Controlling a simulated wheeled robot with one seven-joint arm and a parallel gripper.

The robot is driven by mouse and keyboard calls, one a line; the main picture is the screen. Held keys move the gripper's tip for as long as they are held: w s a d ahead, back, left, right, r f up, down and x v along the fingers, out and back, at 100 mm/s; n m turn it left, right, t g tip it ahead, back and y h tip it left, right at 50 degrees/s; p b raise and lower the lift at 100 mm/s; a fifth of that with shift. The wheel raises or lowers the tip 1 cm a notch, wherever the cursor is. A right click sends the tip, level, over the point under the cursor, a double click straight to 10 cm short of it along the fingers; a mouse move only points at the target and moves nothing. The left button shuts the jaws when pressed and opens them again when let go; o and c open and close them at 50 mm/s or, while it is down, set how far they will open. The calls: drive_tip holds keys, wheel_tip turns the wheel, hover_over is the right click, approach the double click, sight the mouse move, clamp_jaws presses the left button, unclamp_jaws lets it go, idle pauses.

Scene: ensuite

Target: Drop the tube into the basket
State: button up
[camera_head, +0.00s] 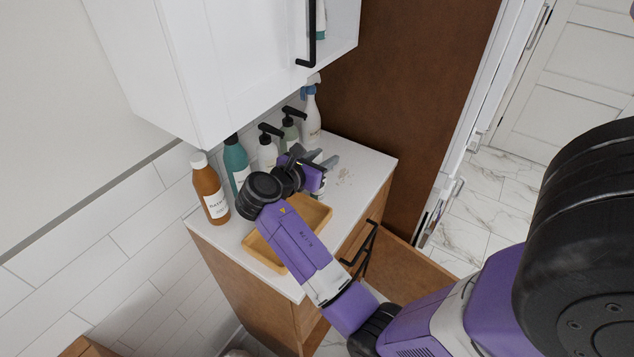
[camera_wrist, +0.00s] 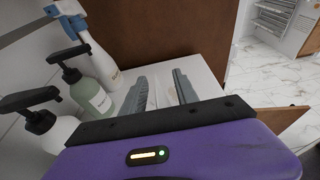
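My gripper (camera_head: 324,158) is over the countertop, near the pump bottles. In the wrist view its two grey fingers (camera_wrist: 161,88) stand apart with a gap between them, and I see nothing clearly held. I cannot make out a tube for certain in either view; my arm and gripper hide part of the counter. A shallow tan, rimmed container (camera_head: 262,250), which may be the basket, sits on the counter below my forearm. My arm covers much of its inside, so its contents are hidden.
A brown bottle (camera_head: 210,190), a teal bottle (camera_head: 236,163), pump bottles (camera_wrist: 93,93) and a spray bottle (camera_head: 311,117) line the wall. A white cabinet (camera_head: 250,60) hangs above. A drawer (camera_head: 405,268) is open below. The counter's right end (camera_head: 370,165) is mostly clear, with small specks.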

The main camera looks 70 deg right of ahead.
clamp_jaws()
idle(1.4)
